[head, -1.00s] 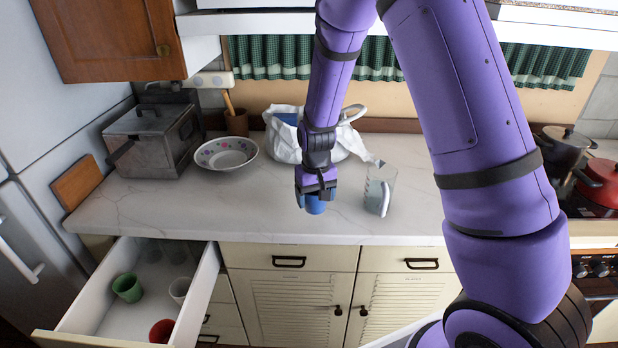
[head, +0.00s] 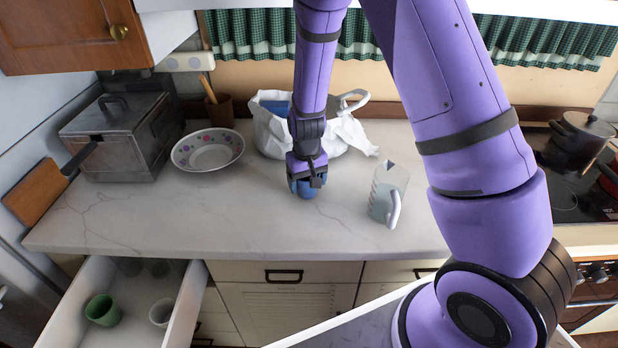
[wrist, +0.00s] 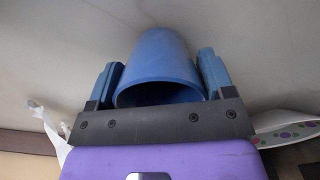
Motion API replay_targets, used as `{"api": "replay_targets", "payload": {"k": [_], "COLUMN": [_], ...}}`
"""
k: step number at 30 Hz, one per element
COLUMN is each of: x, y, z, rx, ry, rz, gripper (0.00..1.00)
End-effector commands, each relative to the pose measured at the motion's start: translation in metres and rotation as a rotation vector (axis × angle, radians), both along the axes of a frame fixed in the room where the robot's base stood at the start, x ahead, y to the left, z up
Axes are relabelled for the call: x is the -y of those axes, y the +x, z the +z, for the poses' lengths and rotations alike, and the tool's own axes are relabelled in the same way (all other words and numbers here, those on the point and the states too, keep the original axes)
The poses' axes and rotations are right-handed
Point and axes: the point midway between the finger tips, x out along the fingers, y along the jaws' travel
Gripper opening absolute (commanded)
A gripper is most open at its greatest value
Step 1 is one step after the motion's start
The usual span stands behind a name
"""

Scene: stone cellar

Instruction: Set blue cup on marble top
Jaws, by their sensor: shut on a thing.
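The blue cup (wrist: 160,58) is between the two fingers of my gripper (wrist: 158,78) in the wrist view, with its open end toward the palm. In the head view my gripper (head: 307,185) points down over the marble top (head: 250,215), left of the clear jug. Only a small part of the blue cup (head: 308,191) shows below the fingers there. My gripper is shut on the cup. The cup is at or just above the marble surface; I cannot tell whether it touches.
A clear measuring jug (head: 388,195) stands right of my gripper. A white bag (head: 270,135) is behind it, and a dotted bowl (head: 208,150) and metal box (head: 120,135) are left. An open drawer (head: 180,310) below holds a green cup (head: 102,310) and a white cup (head: 162,312). Marble at front left is clear.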

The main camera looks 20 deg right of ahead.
Motion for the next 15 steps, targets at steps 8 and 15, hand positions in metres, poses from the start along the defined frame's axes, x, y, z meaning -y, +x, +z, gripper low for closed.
{"api": "replay_targets", "payload": {"k": [8, 15], "x": [-0.0028, -0.0026], "y": [-0.0013, -0.0013], "z": [-0.0059, -0.0085], "rx": [0.002, 0.001], "ry": [0.000, 0.000], "rz": [0.000, 0.000], "gripper": [0.48, 0.93]}}
